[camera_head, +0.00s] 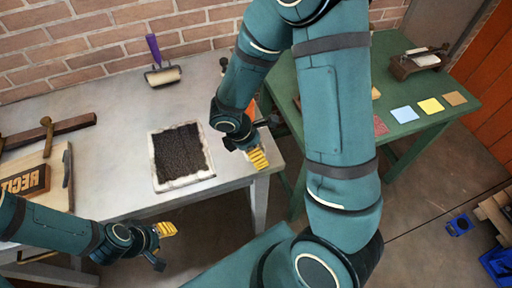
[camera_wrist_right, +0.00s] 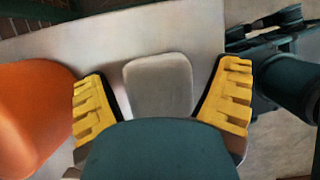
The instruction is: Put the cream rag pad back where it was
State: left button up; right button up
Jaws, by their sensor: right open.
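The cream rag pad (camera_wrist_right: 160,84), a pale rounded block, shows in the right wrist view between the fingers of my right gripper (camera_wrist_right: 162,98). Gaps show on both sides, so the open fingers do not grip it. It appears to rest on the grey table; its underside is hidden. In the head view my right gripper (camera_head: 257,156) is at the table's right edge, and I cannot make out the pad there. My left gripper (camera_head: 160,246) is open and empty in front of the table's near edge.
The grey table (camera_head: 110,115) holds an inked slab (camera_head: 181,156), a purple-handled roller (camera_head: 161,65) and a wooden type board (camera_head: 40,178). An orange object (camera_wrist_right: 35,115) stands close left of my right gripper. A green table (camera_head: 430,85) with coloured cards stands to the right.

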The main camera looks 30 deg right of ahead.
aim_at(244, 156)
jog(key=shift+r, duration=0.2)
jog(key=p+v, duration=0.3)
jog(key=v, duration=0.9)
jog(key=shift+p, duration=0.35)
jog(key=shift+f, duration=0.1)
